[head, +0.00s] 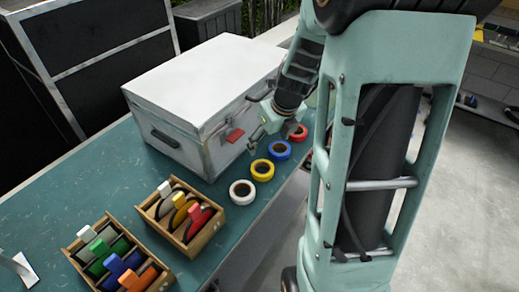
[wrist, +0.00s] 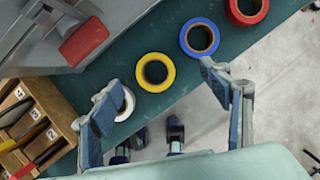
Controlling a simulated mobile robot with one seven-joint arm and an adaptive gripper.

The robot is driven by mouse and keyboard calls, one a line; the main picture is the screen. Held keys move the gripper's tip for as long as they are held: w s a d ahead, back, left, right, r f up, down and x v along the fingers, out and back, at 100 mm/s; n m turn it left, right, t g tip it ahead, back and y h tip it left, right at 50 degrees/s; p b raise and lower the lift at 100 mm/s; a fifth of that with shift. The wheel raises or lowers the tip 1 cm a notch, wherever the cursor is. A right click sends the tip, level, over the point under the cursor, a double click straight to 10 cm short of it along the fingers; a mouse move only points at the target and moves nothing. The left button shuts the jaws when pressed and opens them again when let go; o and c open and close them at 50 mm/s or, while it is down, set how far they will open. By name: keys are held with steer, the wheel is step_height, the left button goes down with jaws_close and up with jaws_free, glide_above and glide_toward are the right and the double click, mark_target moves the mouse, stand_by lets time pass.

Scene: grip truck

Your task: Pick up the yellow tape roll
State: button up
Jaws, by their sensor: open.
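The yellow tape roll (head: 261,170) lies flat on the green table top, between a white tape roll (head: 242,192) and a blue tape roll (head: 279,149). In the wrist view the yellow tape roll (wrist: 155,72) shows whole, just beyond and between my two fingertips. My gripper (wrist: 150,95) is open and empty, with its fingers spread wide. In the head view my gripper (head: 282,132) hangs above the rolls, close to the white case, and its fingers are small there. The white roll is partly hidden by the left finger in the wrist view.
A red tape roll (head: 299,133) lies past the blue one, partly hidden by my arm in the head view. A large white case (head: 180,95) stands beside the row. Two wooden boxes (head: 213,226) of coloured rolls sit at the near end. The table edge (head: 268,205) runs close to the rolls.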

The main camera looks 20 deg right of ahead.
mark_target(261, 171)
steer(key=shift+g, duration=0.3)
steer(key=f, duration=0.1)
steer(key=a+f, duration=0.1)
steer(key=f, duration=0.3)
steer(key=shift+s+a+f+b, duration=0.15)
steer(key=shift+s+b, duration=0.15)
steer(key=shift+s, duration=0.05)
steer(key=shift+s+x, duration=0.15)
steer(key=shift+x, duration=1.45)
steer(key=shift+s+x, duration=0.1)
steer(key=shift+x, duration=1.45)
steer(key=c, duration=1.2)
steer(key=shift+c, duration=0.2)
